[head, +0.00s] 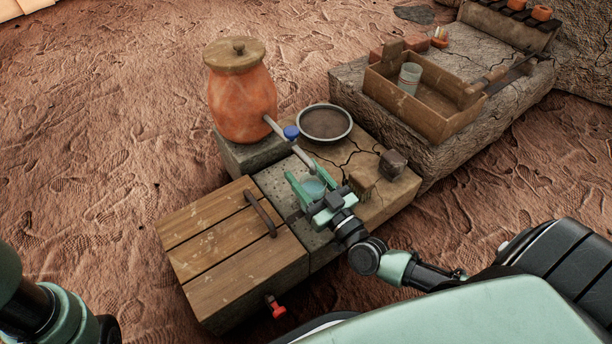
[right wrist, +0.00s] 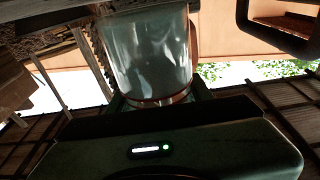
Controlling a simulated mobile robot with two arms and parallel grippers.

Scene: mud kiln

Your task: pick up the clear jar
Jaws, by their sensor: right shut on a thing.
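The clear jar (head: 313,188) is between the green fingers of my right gripper (head: 304,172), over the grey stone slab below the tap. In the right wrist view the jar (right wrist: 150,55) fills the upper middle, see-through with a brownish band near its end by the gripper. My right gripper is shut on it. I cannot tell whether the jar touches the slab. Part of my left arm shows at the lower left, but its gripper is out of view.
An orange clay pot (head: 242,105) with a lid and a blue-handled tap (head: 291,133) stands behind the jar. A wooden box (head: 402,97) holds a pale cup (head: 409,78). A slatted chest (head: 224,240) is at left.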

